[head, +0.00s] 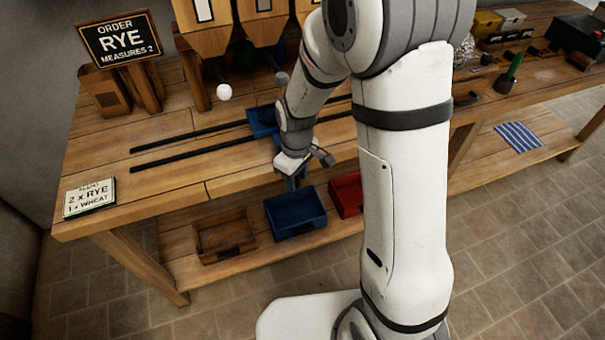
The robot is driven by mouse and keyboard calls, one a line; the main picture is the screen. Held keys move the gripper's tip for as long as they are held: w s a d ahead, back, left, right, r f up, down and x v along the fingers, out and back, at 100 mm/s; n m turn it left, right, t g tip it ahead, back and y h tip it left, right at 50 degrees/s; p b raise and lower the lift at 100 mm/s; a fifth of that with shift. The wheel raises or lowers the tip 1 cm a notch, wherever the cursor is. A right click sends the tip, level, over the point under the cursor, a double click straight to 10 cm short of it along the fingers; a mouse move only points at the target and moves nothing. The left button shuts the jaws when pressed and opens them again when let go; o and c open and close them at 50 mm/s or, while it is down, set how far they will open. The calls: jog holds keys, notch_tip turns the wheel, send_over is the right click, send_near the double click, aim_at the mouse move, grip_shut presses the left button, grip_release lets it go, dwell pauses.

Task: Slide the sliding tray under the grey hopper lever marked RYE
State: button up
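The blue sliding tray (262,122) sits on two dark rails along the bench and is partly hidden by my arm. A narrow blue piece (292,184) shows below my gripper, at the bench's front edge; its link to the tray is hidden. My gripper (306,164) is low in front of the tray, at this blue piece. I cannot tell whether its fingers are closed on it. A grey lever knob (282,78) hangs under the right-hand hoppers, just above and right of the tray. A white knob (223,91) hangs farther left. No RYE mark is readable on the levers.
A sign (121,40) reads ORDER RYE MEASURES 2. A card (90,198) reads 2 x RYE, 1 x WHEAT. Brown (224,240), blue (295,213) and red (346,194) bins stand on the lower shelf. The rails are clear left of the tray.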

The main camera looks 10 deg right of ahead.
notch_tip(320, 180, up, 7)
jog(key=shift+w+r, duration=0.1)
jog(key=shift+d+r, duration=0.1)
jog(key=shift+r, duration=0.2)
dwell(0.4)
jog(key=shift+d+r, duration=0.1)
jog(key=shift+r, duration=0.05)
jog(key=s+d+r+m+t, duration=0.1)
jog(key=s+d+r+m, duration=0.3)
jog(key=s, duration=0.3)
jog(key=s+d+r+m+t, duration=0.1)
jog(key=s+d+r+m, duration=0.4)
jog(key=s, duration=0.3)
jog(key=shift+s+d+r+m+t, duration=0.15)
jog(key=shift+d+r+m+t, duration=0.2)
jog(key=shift+d+r, duration=0.3)
